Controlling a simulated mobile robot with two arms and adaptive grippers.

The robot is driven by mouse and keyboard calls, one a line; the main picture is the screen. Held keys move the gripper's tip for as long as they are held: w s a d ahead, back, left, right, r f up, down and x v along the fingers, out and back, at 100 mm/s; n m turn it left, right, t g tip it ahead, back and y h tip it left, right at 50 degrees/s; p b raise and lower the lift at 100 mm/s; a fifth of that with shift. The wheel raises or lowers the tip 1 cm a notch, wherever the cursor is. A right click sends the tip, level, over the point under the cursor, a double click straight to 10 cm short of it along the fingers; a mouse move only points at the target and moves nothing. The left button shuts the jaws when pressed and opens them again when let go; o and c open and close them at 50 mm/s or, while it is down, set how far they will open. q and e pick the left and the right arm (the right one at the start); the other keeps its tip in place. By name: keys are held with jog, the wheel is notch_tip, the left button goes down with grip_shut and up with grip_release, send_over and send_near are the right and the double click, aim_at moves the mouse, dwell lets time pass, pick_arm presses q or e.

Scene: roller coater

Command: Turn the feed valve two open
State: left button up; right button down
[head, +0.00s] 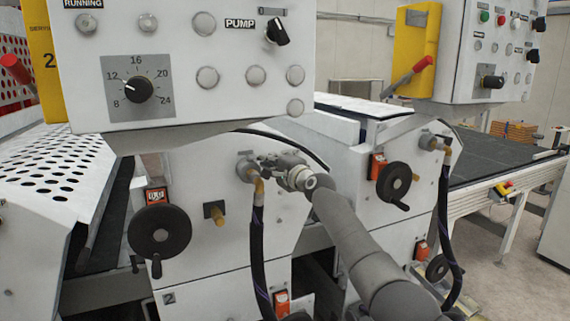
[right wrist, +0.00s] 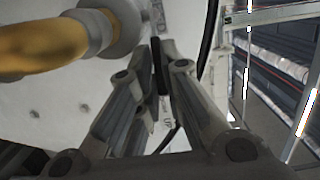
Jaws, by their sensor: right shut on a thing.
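A valve fitting (head: 245,168) with a brass elbow and a black hose sits on the front of the white machine unit, left of centre in the head view. My right gripper (head: 265,162) is at this fitting, just to its right. In the right wrist view the yellow elbow (right wrist: 45,45) fills the upper left. There my right gripper (right wrist: 161,62) is shut on a thin dark handle (right wrist: 157,68) beside the grey round flange. The handle is mostly hidden by the fingers, so its angle is hard to tell. My left gripper is not in view.
A control panel (head: 190,50) overhangs the fitting. Black handwheels (head: 160,231) and (head: 394,182), a second handwheel, flank it. A similar hose fitting (head: 430,141) is on the right unit. The black hose (head: 258,250) hangs below the elbow. A conveyor (head: 500,155) stands at right.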

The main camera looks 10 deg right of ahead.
jog(key=shift+f, duration=0.15)
dwell(0.4)
jog(key=c, duration=1.6)
grip_release()
jog(key=shift+o, duration=0.2)
jog(key=v, duration=1.2)
jog(key=shift+a, duration=0.1)
